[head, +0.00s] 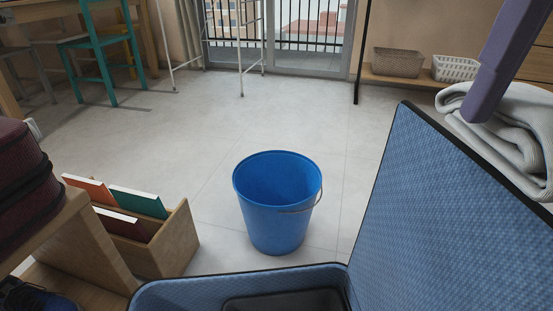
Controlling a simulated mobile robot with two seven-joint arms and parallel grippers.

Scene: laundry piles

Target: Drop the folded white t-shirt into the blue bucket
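The blue bucket (268,215) stands upright on the grey tiled floor near the middle of the head view. Its thin handle hangs down at the right side, and the visible inside looks empty. A folded, layered whitish cloth (512,130) is at the right edge, partly cut off and partly behind a blue panel; it may be the t-shirt. A plain purple bar, seemingly part of my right gripper or arm, comes down from the top right and ends in front of the cloth. Whether it grips the cloth cannot be seen. My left gripper is not in view.
A blue, dark-edged fabric panel (440,215), like an open suitcase lid, rises at the lower right. A wooden box of folders (175,245) stands left of the bucket. Baskets (397,62) sit on a low shelf at the back. The floor behind the bucket is clear.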

